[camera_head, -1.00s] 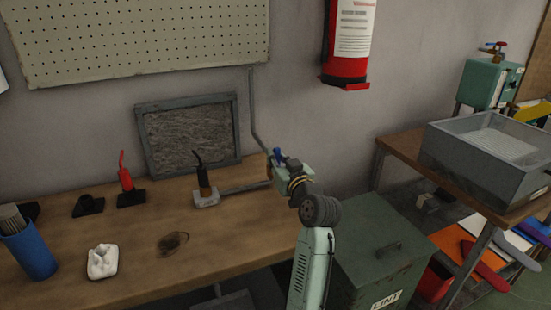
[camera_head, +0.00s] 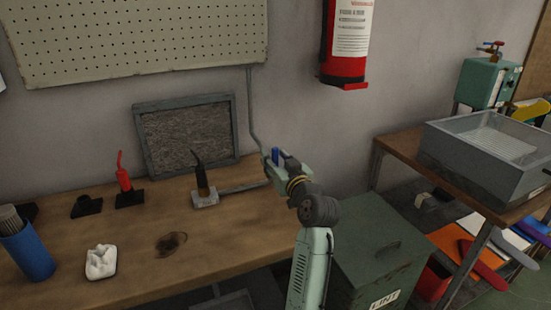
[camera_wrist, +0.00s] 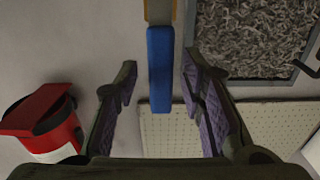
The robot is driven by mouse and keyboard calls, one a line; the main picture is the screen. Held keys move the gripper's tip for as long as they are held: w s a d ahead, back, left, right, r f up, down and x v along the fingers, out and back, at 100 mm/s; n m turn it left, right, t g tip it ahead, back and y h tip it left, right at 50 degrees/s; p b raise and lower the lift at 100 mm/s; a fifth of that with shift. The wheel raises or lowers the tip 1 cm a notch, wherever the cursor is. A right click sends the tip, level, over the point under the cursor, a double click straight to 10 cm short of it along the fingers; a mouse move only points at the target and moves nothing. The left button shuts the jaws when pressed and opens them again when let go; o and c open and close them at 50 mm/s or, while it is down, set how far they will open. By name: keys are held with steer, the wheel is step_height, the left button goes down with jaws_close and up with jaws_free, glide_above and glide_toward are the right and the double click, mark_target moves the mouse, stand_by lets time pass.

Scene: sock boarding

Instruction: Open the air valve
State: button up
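The air valve's blue handle (camera_wrist: 160,70) hangs between the two fingers of my gripper (camera_wrist: 158,78) in the wrist view, with a brass part (camera_wrist: 160,11) at its upper end. Gaps show on both sides of the handle, so the fingers are open and not pressed on it; the right finger is nearer. In the head view the blue handle (camera_head: 275,155) shows at my gripper (camera_head: 276,164), by the lower end of the grey wall pipe (camera_head: 252,115). My gripper hides most of the valve body there.
A workbench (camera_head: 225,240) holds a framed grey panel (camera_head: 188,135), soldering-iron-like tools on stands and a blue cup (camera_head: 28,254). A red fire extinguisher (camera_head: 345,50) hangs on the wall above right. A green lint bin (camera_head: 375,260) stands below my arm.

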steer(key=v, duration=1.2)
